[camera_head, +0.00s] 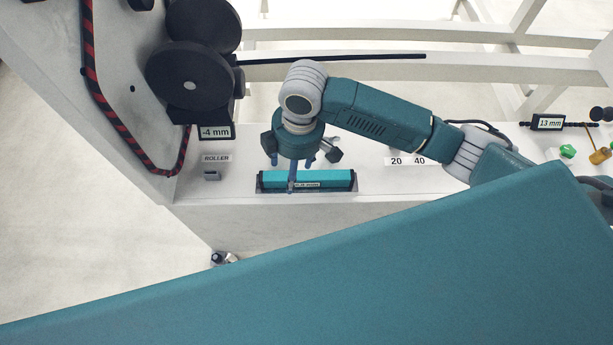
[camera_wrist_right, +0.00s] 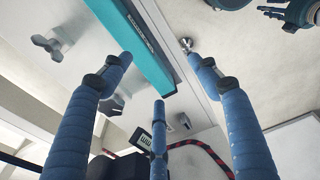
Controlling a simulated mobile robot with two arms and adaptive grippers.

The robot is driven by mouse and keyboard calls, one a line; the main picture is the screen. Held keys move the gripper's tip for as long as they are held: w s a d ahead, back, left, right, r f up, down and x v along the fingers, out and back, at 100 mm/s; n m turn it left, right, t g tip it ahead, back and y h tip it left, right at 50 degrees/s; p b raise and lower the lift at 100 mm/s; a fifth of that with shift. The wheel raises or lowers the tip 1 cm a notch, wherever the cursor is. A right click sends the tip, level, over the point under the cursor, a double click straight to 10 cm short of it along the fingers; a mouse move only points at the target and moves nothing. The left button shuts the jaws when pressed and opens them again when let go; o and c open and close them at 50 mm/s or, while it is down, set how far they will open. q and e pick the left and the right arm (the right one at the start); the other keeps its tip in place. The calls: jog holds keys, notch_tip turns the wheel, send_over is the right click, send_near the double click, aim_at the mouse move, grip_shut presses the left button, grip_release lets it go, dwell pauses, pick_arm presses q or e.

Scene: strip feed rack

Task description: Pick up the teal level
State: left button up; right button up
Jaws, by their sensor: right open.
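The teal level (camera_head: 332,179) is a long teal bar with dark end caps and a small label. It lies in a dark-edged holder at the front edge of the white rack shelf. In the right wrist view the level (camera_wrist_right: 142,48) runs diagonally between and beyond the fingertips. My right gripper (camera_head: 291,174) hangs over the level, pointing down, with one blue finger in front of its left half. In the wrist view its fingers (camera_wrist_right: 158,75) are spread apart with nothing held. Whether the fingers touch the level I cannot tell. My left gripper is not in view.
A "ROLLER" label (camera_head: 215,158) and a small grey block (camera_head: 212,176) are left of the level. Black reels (camera_head: 188,77) and a "-4 mm" display (camera_head: 216,132) stand behind at left. A "13 mm" display (camera_head: 549,123) is at right. A metallic knob (camera_head: 222,258) sits low in front.

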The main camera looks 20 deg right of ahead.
aim_at(306, 172)
jog(key=shift+h, duration=0.6)
jog(key=d, duration=0.1)
jog(key=w+d+r, duration=0.1)
jog(key=d+r, duration=0.1)
jog(key=shift+w+d, duration=0.2)
jog(key=shift+w, duration=0.15)
jog(key=shift+w+d+n, duration=0.1)
jog(key=shift+d+n, duration=0.2)
jog(key=shift+d, duration=0.05)
notch_tip(306, 172, down, 10)
jog(key=shift+d+f+p, duration=0.1)
jog(key=shift+f+p, duration=0.15)
jog(key=shift+p, duration=0.4)
jog(key=c, duration=1.5)
